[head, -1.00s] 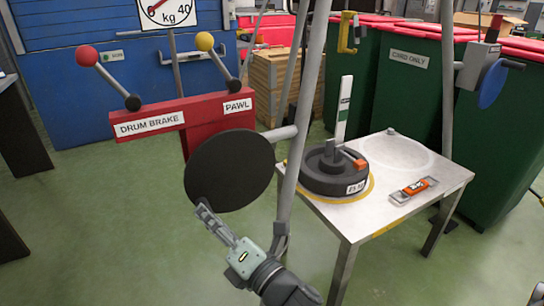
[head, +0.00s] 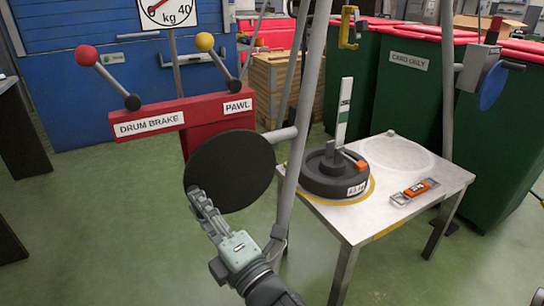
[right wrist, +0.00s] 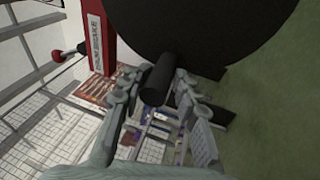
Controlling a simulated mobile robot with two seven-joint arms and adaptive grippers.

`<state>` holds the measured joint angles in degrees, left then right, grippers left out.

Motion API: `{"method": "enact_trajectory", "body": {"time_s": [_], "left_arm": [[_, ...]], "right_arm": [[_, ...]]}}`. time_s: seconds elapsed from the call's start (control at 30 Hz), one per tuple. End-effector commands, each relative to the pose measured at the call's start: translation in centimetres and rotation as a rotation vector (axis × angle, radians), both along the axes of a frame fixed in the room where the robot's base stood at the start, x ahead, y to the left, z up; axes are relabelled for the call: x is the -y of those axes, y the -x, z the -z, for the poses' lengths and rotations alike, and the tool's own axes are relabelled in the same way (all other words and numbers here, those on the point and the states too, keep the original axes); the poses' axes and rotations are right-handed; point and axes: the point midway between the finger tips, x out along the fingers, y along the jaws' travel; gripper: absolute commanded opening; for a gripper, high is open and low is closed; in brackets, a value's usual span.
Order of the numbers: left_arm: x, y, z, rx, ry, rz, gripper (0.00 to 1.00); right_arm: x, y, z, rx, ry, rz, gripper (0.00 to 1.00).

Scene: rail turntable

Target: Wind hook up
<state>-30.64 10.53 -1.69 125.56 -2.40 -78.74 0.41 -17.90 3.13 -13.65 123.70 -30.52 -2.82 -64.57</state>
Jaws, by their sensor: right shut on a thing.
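The yellow hook (head: 349,28) hangs at the top of the head view, above the table and in front of the green bins. The black winch disc (head: 232,170) stands upright below the red housing. My right gripper (head: 196,200) is at the disc's lower left edge. In the right wrist view, its fingers (right wrist: 152,92) are shut around a black cylindrical handle (right wrist: 158,78) that sticks out from the disc. The handle is hidden behind the fingers in the head view. My left gripper is not in view.
The red housing (head: 218,110) carries a red-knobbed lever and a yellow-knobbed lever, labelled drum brake and pawl. A grey post (head: 300,120) stands right of the disc. A metal table (head: 375,222) holds a black weight (head: 330,184) and an orange-and-silver tool (head: 415,191).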

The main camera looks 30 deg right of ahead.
Motion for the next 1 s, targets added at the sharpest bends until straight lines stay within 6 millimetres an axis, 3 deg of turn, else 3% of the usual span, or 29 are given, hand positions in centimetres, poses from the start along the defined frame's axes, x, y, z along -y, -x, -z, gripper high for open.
{"method": "enact_trajectory", "body": {"time_s": [0.03,0.53,1.0], "left_arm": [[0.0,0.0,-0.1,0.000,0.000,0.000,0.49],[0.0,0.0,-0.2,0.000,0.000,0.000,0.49],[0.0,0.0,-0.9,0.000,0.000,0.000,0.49]], "right_arm": [[-0.1,0.0,-1.3,0.022,-0.036,-0.002,0.00],[0.0,0.0,-1.9,0.023,-0.101,-0.001,0.00],[0.5,0.0,-4.4,0.022,-0.396,0.002,0.00]]}}
